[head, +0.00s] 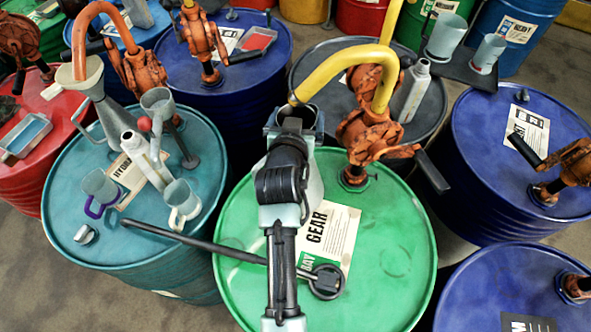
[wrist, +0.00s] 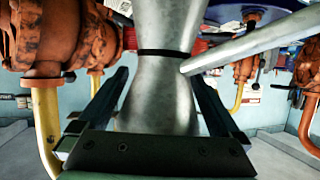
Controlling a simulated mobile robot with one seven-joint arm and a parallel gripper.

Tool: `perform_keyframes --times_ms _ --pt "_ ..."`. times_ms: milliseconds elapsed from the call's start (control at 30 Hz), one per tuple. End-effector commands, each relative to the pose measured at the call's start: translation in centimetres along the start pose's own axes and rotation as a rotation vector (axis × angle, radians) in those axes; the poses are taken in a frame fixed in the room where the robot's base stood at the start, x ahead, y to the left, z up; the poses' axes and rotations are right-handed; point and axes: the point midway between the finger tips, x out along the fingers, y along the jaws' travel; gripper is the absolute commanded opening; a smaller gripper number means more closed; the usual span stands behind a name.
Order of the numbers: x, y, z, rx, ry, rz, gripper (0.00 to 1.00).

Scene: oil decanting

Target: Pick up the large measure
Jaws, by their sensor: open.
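The large measure, a grey metal can, stands on the green drum under the yellow pump spout. Its side (head: 316,178) shows to the right of my gripper in the head view, and the spout end is at its mouth. In the wrist view the measure (wrist: 160,92) has a narrow neck with a dark band and a thin pipe slanting up to the right. My gripper (wrist: 161,78) is open, with one finger on each side of the measure's body; I cannot tell whether they touch it.
The green drum (head: 385,262) carries a label and an orange pump (head: 366,135) close right of the measure. The teal drum (head: 75,205) at left holds a funnel-topped can (head: 92,88), a jug (head: 140,150) and several cups. Blue drums with pumps stand around.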

Motion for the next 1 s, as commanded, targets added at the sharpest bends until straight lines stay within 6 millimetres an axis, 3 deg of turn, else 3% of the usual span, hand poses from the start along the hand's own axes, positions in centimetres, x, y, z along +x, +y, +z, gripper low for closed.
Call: perform_keyframes --times_ms 167,700,1000 --pt "-0.01 0.02 0.01 0.0 0.0 0.0 0.96" --pt "-0.04 0.0 0.02 0.0 0.0 0.0 0.0" --pt "-0.09 -0.05 -0.48 0.001 0.01 -0.001 0.0"
